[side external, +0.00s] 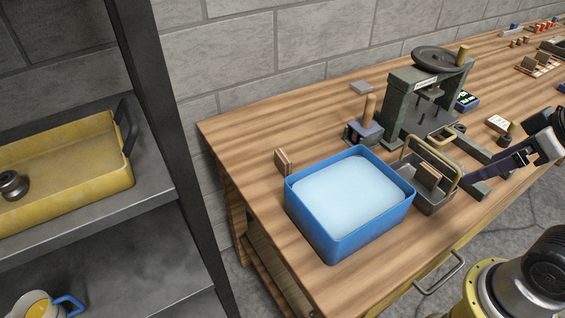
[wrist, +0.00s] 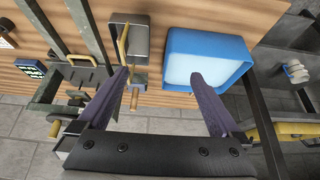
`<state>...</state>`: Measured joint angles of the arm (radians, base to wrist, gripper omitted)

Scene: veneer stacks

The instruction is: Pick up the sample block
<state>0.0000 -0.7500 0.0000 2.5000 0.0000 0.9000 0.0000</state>
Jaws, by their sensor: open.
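I cannot tell for sure which thing is the sample block. One small wooden block (side external: 429,174) sits in the grey metal basket (side external: 435,200) in the side view. Another layered wooden block (side external: 283,161) stands on the bench behind the left corner of the blue tub. My gripper (side external: 500,167) is at the right of the side view, above the bench and right of the basket. In the wrist view my gripper (wrist: 158,75) is open, its two purple fingers wide apart with nothing held between them. The grey basket (wrist: 128,38) lies ahead of the left finger.
The blue tub (side external: 336,250) with pale contents stands beside the basket. A dark press (side external: 395,105) with a handwheel stands behind. A shelf (side external: 150,190) with a yellow tray (side external: 115,184) is at the left. The bench's far left corner is clear.

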